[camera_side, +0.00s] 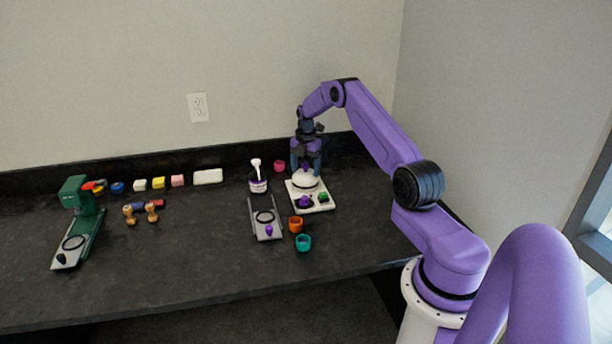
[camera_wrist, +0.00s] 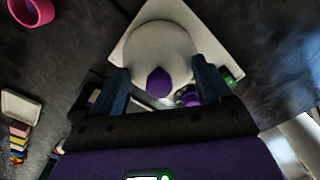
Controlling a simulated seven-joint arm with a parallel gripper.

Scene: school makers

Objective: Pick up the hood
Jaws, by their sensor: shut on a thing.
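The hood is a white dome (camera_side: 305,182) with a purple knob, over a square white base (camera_side: 323,207) at the right of the work area. In the wrist view, the hood (camera_wrist: 155,45) lies between my fingers, its purple knob pointing toward me, with the white base (camera_wrist: 122,48) behind it. My gripper (camera_side: 306,168) points down over the hood, with its blue fingers set wide apart. It is shut on the hood's sides, as the wrist view (camera_wrist: 160,85) also shows. I cannot tell whether the hood touches the base.
A purple knob (camera_side: 304,202) and a green one (camera_side: 322,197) sit on the base's front. Close by are orange (camera_side: 295,226), teal (camera_side: 304,243) and pink (camera_side: 280,166) cups, a white pot (camera_side: 258,185) and a grey slide (camera_side: 271,233). A green press (camera_side: 86,205) stands far left.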

